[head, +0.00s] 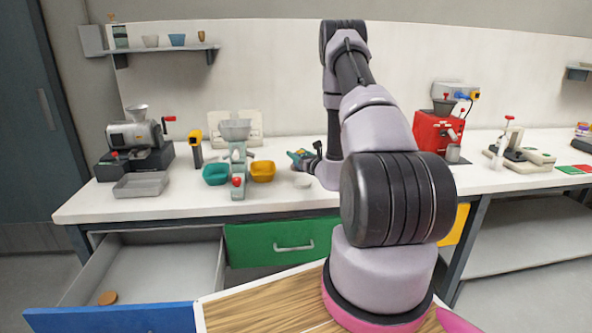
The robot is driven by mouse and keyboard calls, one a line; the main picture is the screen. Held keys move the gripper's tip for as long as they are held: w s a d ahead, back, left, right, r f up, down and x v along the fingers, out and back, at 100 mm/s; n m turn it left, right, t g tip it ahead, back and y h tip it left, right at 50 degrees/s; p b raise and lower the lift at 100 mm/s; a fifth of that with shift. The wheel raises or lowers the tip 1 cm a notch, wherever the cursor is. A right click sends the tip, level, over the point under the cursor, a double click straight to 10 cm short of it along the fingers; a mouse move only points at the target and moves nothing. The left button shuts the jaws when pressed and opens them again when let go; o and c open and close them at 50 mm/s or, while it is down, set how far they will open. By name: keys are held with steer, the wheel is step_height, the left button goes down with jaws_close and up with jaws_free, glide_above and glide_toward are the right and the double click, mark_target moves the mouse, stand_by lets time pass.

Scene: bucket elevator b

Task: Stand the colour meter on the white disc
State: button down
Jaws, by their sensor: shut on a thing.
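My gripper (312,157) is above the middle of the white counter, shut on a small teal thing with a bit of orange (297,155). I take this to be the colour meter; it is held tilted, pointing left, and is too small to read in detail. A small white disc (302,182) lies on the counter just below the gripper, near the front edge. The held thing is apart from it. My fingers are small and partly hidden by my wrist.
A red machine (438,135) is at right. The blue-fronted drawer (115,319) below is open.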

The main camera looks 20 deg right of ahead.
steer(key=shift+d+f, duration=0.1)
steer(key=shift+f, duration=2.25)
steer(key=shift+f, duration=0.15)
steer(key=shift+c, duration=0.8)
jaws_free()
